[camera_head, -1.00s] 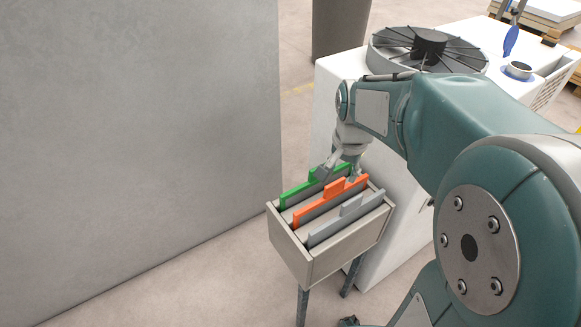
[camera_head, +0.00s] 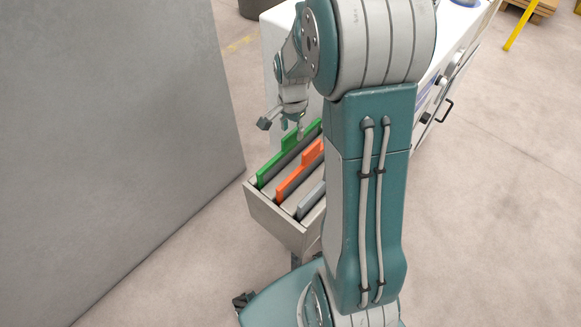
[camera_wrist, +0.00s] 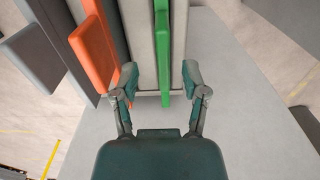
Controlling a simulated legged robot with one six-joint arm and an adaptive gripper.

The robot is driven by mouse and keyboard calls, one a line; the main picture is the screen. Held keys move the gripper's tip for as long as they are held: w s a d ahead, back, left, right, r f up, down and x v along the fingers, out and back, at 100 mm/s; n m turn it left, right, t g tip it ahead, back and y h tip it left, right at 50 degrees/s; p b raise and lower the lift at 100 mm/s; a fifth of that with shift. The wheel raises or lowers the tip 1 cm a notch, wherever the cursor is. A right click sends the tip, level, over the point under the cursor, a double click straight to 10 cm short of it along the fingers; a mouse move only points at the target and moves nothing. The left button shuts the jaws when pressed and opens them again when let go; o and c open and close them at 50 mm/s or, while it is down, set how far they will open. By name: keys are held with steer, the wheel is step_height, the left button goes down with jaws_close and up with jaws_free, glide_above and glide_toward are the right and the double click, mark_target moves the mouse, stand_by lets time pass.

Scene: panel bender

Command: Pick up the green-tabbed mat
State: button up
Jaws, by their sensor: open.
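The green-tabbed mat (camera_head: 270,173) stands upright in a grey bin (camera_head: 271,228), in the slot farthest left in the head view. In the wrist view the green mat (camera_wrist: 163,50) is seen edge-on, with its raised tab toward me. My gripper (camera_wrist: 160,80) is open, with one finger on each side of the green edge. The left finger lies close to the orange mat (camera_wrist: 93,45). In the head view my gripper (camera_head: 284,124) is above the green tab; whether it touches is unclear.
The orange mat (camera_head: 292,180) and a grey mat (camera_head: 311,201) stand beside the green one, the grey partly hidden by my arm. A large grey panel (camera_head: 110,150) rises at the left. A white cabinet (camera_head: 285,45) stands behind the bin.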

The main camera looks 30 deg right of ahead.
mark_target(291, 142)
step_height(291, 142, down, 5)
steer(key=shift+w+a+f, duration=0.15)
jaws_close()
